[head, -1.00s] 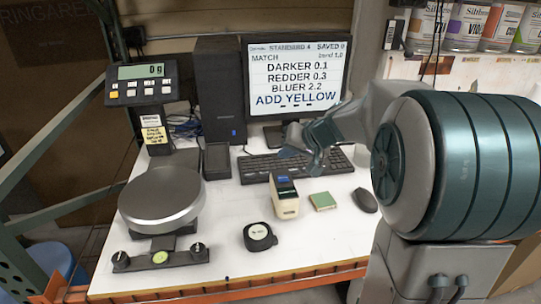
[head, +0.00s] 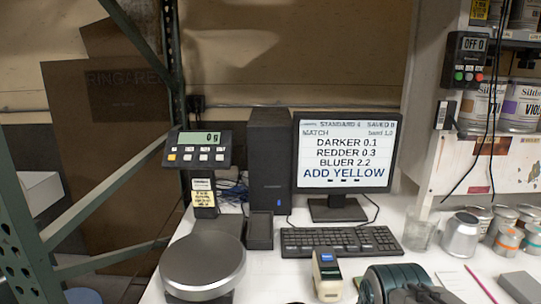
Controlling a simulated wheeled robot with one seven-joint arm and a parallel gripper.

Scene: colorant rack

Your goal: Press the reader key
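The reader (head: 327,275) is a small pale upright device with a blue-lit screen at its top. It stands on the white bench in front of the keyboard, near the bottom of the head view. Its key is too small to make out. The monitor (head: 346,160) behind it reads MATCH, DARKER 0.1, REDDER 0.3, BLUER 2.2, ADD YELLOW. My gripper is not in view. Only a teal part of my arm (head: 398,285) shows at the bottom edge, just right of the reader.
A scale with a round pan (head: 203,265) and a display reading 0 g (head: 198,139) stands left. The keyboard (head: 340,241) lies behind the reader. A glass beaker (head: 419,232) and several cans (head: 461,236) stand right. A wall box reads OFF 0 (head: 472,44).

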